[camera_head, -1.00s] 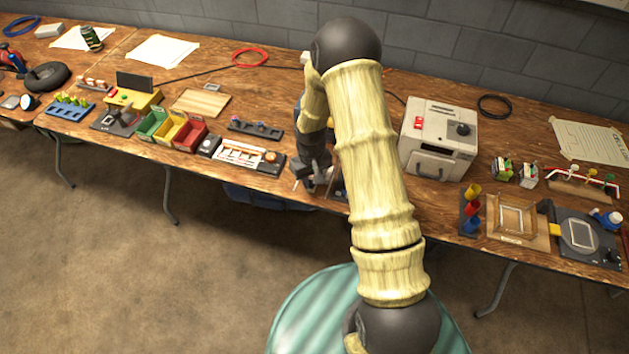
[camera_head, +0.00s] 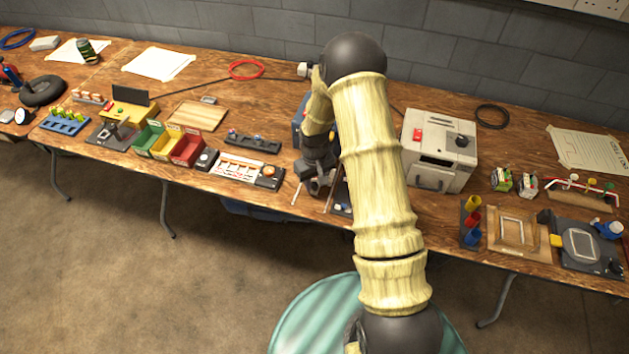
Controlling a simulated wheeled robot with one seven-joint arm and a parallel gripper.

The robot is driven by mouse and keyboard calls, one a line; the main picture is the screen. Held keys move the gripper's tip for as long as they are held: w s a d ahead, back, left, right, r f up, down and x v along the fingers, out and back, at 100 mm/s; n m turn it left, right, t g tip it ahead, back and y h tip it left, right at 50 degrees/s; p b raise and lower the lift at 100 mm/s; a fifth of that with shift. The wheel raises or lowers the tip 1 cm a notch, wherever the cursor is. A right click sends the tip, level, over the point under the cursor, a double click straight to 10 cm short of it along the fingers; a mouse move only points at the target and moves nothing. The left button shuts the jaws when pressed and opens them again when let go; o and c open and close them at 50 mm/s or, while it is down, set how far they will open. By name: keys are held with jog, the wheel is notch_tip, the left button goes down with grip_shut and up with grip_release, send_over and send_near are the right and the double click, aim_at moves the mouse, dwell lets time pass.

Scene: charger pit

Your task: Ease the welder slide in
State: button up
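My gripper (camera_head: 318,187) is low over the front edge of the bench, left of the grey-white box. It is dark and small in this view, and I cannot tell whether its fingers are open or shut. Thin pale strips (camera_head: 297,196) show just below it at the bench edge. A blue part (camera_head: 299,118) shows behind my forearm and may belong to the welder. My arm covers most of that spot, so I cannot make out the slide or whether my gripper touches it.
The grey-white box (camera_head: 429,181) with a red switch and a front handle stands right of my arm. A black strip device (camera_head: 268,178) lies close on the left. Red, yellow and green bins (camera_head: 187,150) stand farther left. A wooden frame board (camera_head: 513,232) lies right.

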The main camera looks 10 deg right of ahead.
notch_tip(320, 180, up, 17)
jog(key=shift+r+b, duration=0.2)
jog(key=shift+b, duration=0.2)
dwell(1.1)
jog(key=shift+c, duration=0.2)
jog(key=shift+s, duration=0.15)
grip_shut()
jog(key=s+r+m+t, duration=0.1)
jog(key=s+r, duration=0.1)
jog(key=s, duration=0.7)
jog(key=s+r+m+t, duration=0.1)
jog(key=s+r, duration=0.2)
jog(key=s, duration=0.7)
jog(key=shift+s+a+m+t, duration=0.15)
jog(key=shift+s+m+t, duration=0.15)
jog(key=shift+m, duration=0.1)
jog(key=shift+w+f, duration=0.1)
jog(key=shift+w, duration=0.05)
jog(key=shift+s, duration=0.2)
